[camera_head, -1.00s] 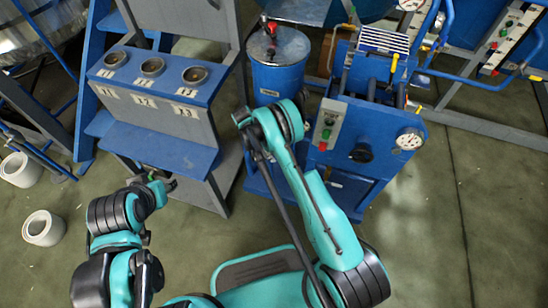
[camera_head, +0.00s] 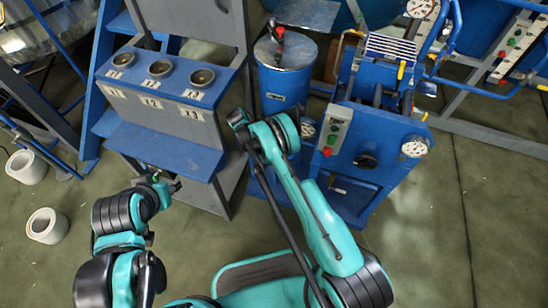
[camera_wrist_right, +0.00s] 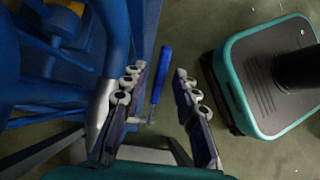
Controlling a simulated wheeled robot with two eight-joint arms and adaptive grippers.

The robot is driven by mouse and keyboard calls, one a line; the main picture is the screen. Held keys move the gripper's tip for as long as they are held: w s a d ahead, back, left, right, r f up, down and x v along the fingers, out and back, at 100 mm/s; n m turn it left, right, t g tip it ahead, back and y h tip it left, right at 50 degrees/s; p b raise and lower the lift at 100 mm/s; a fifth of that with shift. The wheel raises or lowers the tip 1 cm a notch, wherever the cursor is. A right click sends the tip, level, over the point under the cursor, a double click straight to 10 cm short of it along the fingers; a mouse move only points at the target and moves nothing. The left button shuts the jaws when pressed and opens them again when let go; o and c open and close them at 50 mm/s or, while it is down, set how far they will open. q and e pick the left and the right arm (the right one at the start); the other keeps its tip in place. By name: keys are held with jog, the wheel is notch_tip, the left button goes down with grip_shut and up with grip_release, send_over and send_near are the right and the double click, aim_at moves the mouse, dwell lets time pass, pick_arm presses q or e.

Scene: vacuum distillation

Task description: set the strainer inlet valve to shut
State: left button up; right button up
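A blue lever handle (camera_wrist_right: 160,75) shows in the right wrist view, between and beyond the fingers of my right gripper (camera_wrist_right: 160,95). The fingers are apart, and I see no contact with the lever. Whether this lever is the strainer inlet valve I cannot tell. In the head view my right arm hides its own gripper. A red and dark valve handle (camera_head: 277,30) stands on the lid of the blue drum (camera_head: 283,85). My left gripper (camera_head: 168,183) is at the lower left, in front of the blue stand and apart from the valves; its fingers are too small to read.
A blue machine (camera_head: 375,125) with gauges and a button panel stands right of the drum. A blue stand (camera_head: 165,145) with several cups is at the left. Two white cylinders (camera_head: 46,225) are on the floor. Open floor lies at the lower right.

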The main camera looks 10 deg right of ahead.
notch_tip(320, 180, up, 10)
dwell(0.7)
